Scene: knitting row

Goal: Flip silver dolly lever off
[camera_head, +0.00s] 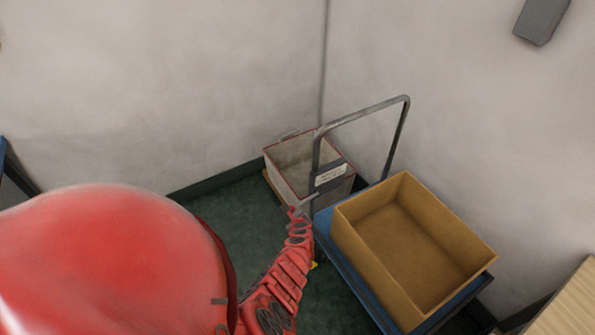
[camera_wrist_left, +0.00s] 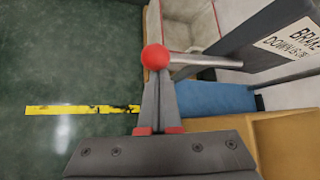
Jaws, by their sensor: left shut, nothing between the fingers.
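The dolly has a blue platform (camera_head: 357,292) and a grey handle frame (camera_head: 365,112). Its silver lever (camera_wrist_left: 205,62) sticks out sideways from a dark bracket (camera_wrist_left: 255,40) with a brake label, and ends in a red ball (camera_wrist_left: 155,57). In the left wrist view the lever looks about level. My left gripper (camera_head: 294,211) is at the lever's end beside the handle's near post. Its fingers (camera_wrist_left: 159,82) are shut and empty, with the tips at the red ball; whether they touch it I cannot tell. My right gripper is not in view.
A brown open box (camera_head: 372,238) sits on the platform. A pale bin (camera_head: 284,178) with a red rim stands behind the handle, near the wall corner. A yellow floor strip (camera_wrist_left: 80,109) lies left of the dolly. A wooden surface (camera_head: 572,308) is at lower right.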

